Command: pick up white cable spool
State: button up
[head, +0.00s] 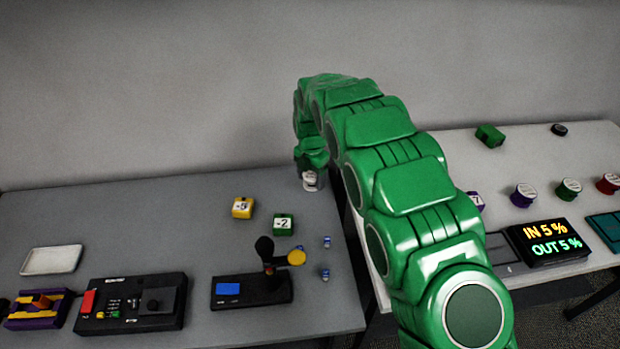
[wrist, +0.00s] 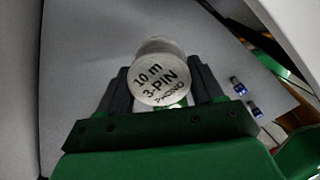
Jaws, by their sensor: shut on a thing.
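The white cable spool (wrist: 160,84) is between the two dark fingers of my gripper (wrist: 162,90) in the wrist view. Its round end faces the camera and reads "10 m 3-PIN", with a smaller line partly hidden. My gripper is shut on it. In the head view the spool (head: 310,181) shows at the end of my green arm, at the back right of the grey table (head: 130,215). I cannot tell whether it touches the table. Most of my gripper is hidden behind my arm there.
A yellow block (head: 242,208) and a green block (head: 283,225) stand near the spool. Purple (head: 523,195), green and red spools stand on the right table.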

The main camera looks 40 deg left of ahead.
jog(key=s+d+r, duration=0.4)
jog(key=s+d, duration=0.2)
jog(key=d, duration=0.1)
jog(key=shift+s+r, duration=0.25)
jog(key=shift+r, duration=0.15)
